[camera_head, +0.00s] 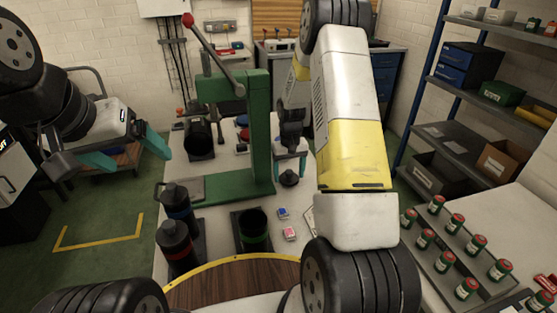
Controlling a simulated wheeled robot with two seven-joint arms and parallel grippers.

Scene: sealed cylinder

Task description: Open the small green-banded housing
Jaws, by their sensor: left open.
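The small green-banded housing (253,237) is a dark upright cylinder with a green band, on a dark base on the table. Its top looks open, with a dark inside. A small black lid-like piece with a knob (289,179) shows behind and right of it. My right gripper (289,170), with teal fingers, points down right at that piece, past the green press. I cannot tell whether it grips it. My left gripper (138,160) is open and empty at the left, in the air beyond the table's left edge, well away from the housing.
A blue-banded cylinder (177,202) and a red-banded cylinder (175,245), both dark and capped, stand to the left. A green press (258,135) with a red-knobbed lever rises behind. Blue and pink blocks (290,234) lie right of the housing. A tray of small red-capped jars (465,288) is at the right.

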